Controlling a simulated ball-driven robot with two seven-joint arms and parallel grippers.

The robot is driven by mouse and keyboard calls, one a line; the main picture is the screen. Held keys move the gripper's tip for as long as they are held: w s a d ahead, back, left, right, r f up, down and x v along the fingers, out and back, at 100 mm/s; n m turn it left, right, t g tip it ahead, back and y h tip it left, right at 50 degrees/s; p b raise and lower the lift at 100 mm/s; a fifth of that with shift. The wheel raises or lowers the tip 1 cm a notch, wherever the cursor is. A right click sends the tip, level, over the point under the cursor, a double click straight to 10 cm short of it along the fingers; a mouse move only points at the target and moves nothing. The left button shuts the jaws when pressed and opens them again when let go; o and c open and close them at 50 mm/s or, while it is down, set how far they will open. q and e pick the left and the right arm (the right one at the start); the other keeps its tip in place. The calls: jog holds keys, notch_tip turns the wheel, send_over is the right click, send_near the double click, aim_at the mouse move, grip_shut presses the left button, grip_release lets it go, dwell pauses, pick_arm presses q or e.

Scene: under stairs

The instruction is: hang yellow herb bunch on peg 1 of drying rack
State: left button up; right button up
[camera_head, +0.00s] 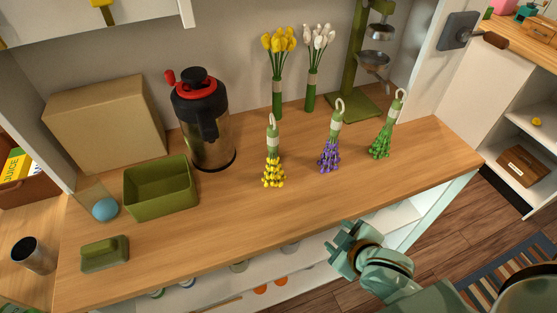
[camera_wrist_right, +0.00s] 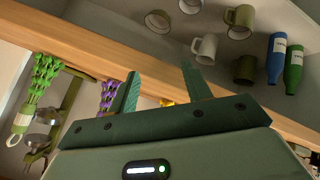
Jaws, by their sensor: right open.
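The yellow herb bunch (camera_head: 273,172) is on the wooden counter, yellow blossoms towards the front and a pale hook at its top. A small yellow patch (camera_wrist_right: 167,102), probably its blossoms, shows between my fingers in the right wrist view. A purple bunch (camera_head: 329,154) and a green bunch (camera_head: 381,143) are to its right; both also show in the wrist view, purple (camera_wrist_right: 107,96) and green (camera_wrist_right: 38,85). My right gripper (camera_head: 345,240) is open and empty, in front of the counter's front edge and apart from the bunches. I cannot make out the drying rack or its pegs. My left gripper is out of view.
A black-and-red flask (camera_head: 205,125), green bin (camera_head: 161,190) and cardboard box (camera_head: 104,125) stand left. Yellow tulips (camera_head: 278,60), white tulips (camera_head: 317,60) and a green stand (camera_head: 350,70) are behind. Mugs (camera_wrist_right: 240,18) and bottles (camera_wrist_right: 292,68) occupy a shelf. The counter's front middle is clear.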

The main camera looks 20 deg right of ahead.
jog(key=w+a+r+t+y, duration=0.3)
jog(key=w+r+t, duration=0.1)
jog(key=r, duration=0.1)
jog(key=m+t+y, duration=0.3)
jog(key=t+y, duration=0.1)
send_near(277, 150)
jog(key=x, duration=0.5)
jog(key=shift+a+r, duration=0.2)
jog(key=shift+r, duration=0.05)
jog(key=b+x, duration=0.1)
jog(key=x, duration=0.5)
jog(key=shift+w+f+b, duration=0.2)
jog(key=shift+b, duration=0.15)
jog(key=shift+s+d+r, duration=0.1)
grip_shut()
